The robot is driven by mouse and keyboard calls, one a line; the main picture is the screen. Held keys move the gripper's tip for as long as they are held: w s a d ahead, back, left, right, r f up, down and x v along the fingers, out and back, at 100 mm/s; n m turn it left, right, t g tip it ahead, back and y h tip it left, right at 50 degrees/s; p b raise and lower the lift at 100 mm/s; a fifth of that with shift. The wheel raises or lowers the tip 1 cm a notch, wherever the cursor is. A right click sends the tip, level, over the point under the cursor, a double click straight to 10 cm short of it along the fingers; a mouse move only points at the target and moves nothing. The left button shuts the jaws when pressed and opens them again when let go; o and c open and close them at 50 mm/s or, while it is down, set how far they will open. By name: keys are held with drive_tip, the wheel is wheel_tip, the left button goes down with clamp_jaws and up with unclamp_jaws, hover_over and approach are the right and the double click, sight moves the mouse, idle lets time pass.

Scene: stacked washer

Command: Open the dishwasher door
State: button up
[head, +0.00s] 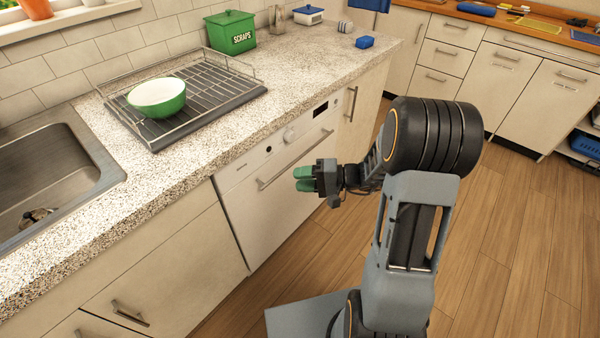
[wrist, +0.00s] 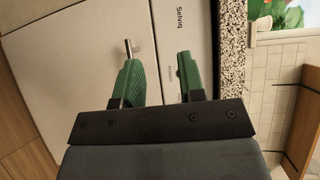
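The dishwasher (head: 262,213) is a white built-in front under the counter, with a knob and dark display on its top strip. Its door is shut. A straight metal bar handle (head: 281,171) crosses the upper door. My gripper (head: 300,179) has green fingers that point at the door, just in front of the handle and slightly below its line. In the wrist view my gripper (wrist: 160,80) is open and empty. The handle's end (wrist: 128,47) sticks out past the left finger, which hides part of the bar. I cannot tell whether they touch.
A speckled counter (head: 180,165) overhangs the door, with a dish rack (head: 213,93), a green and white bowl (head: 157,97) and a green scraps bin (head: 230,32). A sink (head: 52,170) lies left. Wooden floor (head: 500,245) is clear to the right.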

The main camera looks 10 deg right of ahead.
sight(300, 156)
drive_tip(key=w+d+f+m+t+h+b, duration=0.3)
drive_tip(key=w+d+f+m+t+b, duration=0.3)
drive_tip(key=d+f+t, duration=0.55)
drive_tip(key=shift+h, duration=0.3)
drive_tip(key=x, duration=0.9)
drive_tip(key=p+x, duration=0.1)
drive_tip(key=x, duration=0.4)
drive_tip(key=shift+w+a+f, duration=0.1)
drive_tip(key=shift+w+f, duration=0.1)
drive_tip(key=shift+f, duration=0.15)
drive_tip(key=shift+c, duration=0.4)
clamp_jaws()
